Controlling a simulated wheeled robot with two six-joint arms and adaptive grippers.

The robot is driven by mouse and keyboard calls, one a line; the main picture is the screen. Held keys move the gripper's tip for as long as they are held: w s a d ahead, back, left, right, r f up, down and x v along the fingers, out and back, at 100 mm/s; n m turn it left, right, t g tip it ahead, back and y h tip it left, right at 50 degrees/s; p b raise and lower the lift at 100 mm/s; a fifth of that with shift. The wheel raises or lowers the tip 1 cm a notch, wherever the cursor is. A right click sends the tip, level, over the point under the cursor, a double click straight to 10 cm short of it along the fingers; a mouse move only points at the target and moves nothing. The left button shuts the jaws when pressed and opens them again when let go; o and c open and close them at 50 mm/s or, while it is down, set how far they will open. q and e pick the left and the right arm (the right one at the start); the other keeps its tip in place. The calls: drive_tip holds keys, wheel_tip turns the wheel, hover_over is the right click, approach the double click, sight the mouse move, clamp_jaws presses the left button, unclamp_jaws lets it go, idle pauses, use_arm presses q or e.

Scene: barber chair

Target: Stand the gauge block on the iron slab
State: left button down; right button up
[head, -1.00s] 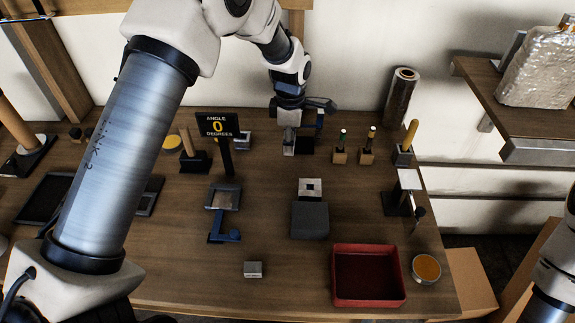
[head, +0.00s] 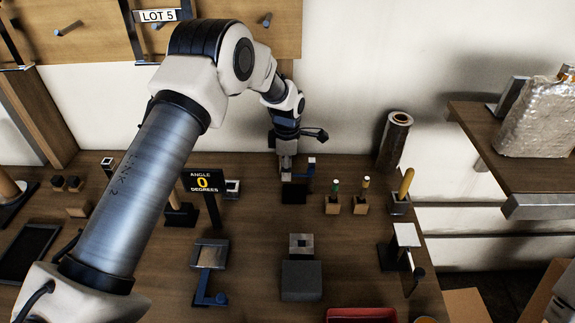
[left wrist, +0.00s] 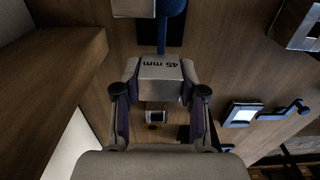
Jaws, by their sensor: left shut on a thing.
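My left gripper (head: 286,166) is shut on the gauge block (left wrist: 160,68), a pale metal block marked "45 mm" that shows between the fingers in the left wrist view. In the head view the gripper is at the back of the bench, above the table, beside a blue stand (head: 310,170) with a black base. The dark grey block that looks like the iron slab (head: 302,281) lies at the middle front of the bench, well nearer than the gripper. A steel square piece (head: 301,244) with a dark centre sits just behind it. My right gripper is out of view.
A vise-like blue fixture (head: 210,257) is left of the slab. Wood shows between the slab and bottles.

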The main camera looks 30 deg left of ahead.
sight(287, 193)
use_arm(q)
drive_tip(key=shift+f+b, duration=2.2)
drive_tip(key=shift+f, duration=1.05)
drive_tip(key=c, duration=0.6)
unclamp_jaws()
wheel_tip(287, 193, up, 12)
